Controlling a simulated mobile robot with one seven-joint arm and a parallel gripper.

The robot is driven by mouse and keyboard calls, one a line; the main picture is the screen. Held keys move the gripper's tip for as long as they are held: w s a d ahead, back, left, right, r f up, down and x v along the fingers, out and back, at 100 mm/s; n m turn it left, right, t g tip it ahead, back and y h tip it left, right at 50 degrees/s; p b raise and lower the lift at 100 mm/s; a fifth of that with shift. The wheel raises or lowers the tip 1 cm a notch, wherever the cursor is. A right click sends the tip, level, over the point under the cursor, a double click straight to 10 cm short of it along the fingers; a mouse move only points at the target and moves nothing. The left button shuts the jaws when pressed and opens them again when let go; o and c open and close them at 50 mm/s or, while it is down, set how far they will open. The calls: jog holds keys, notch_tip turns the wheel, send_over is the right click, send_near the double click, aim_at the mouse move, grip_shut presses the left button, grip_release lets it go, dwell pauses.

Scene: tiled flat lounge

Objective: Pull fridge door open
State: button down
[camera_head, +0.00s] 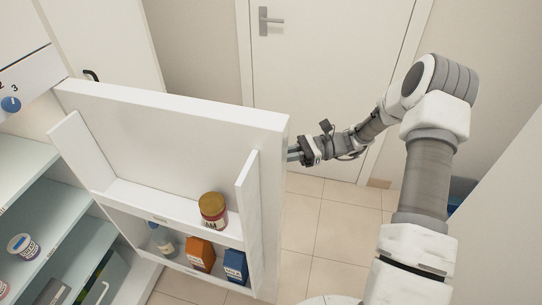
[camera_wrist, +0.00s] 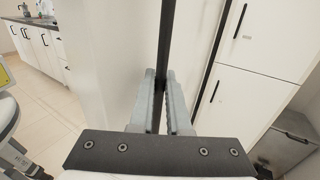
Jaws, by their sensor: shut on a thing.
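The fridge door (camera_head: 160,142) stands wide open in the head view, with its inner side and door shelves facing me. My gripper (camera_head: 291,153) is at the door's outer right side, and its fingertips are partly hidden behind the door's edge. In the wrist view my gripper (camera_wrist: 163,105) is shut on a dark vertical bar, the fridge handle (camera_wrist: 168,40), with one grey finger on each side. The handle is hidden in the head view. The open fridge interior (camera_head: 40,165) shows at the left.
The door shelves hold a jar (camera_head: 212,209), an orange carton (camera_head: 201,254), a blue carton (camera_head: 235,266) and a bottle (camera_head: 164,240). A closed white room door (camera_head: 330,70) is behind my arm. Tiled floor (camera_head: 325,220) is clear to the right of the fridge door.

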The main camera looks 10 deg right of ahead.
jog(key=c, duration=1.2)
grip_release()
jog(key=shift+o, duration=0.2)
jog(key=w+d+b, duration=0.1)
jog(key=w+d, duration=0.1)
jog(key=d, duration=1.5)
jog(key=shift+w+d, duration=0.15)
jog(key=shift+w, duration=0.05)
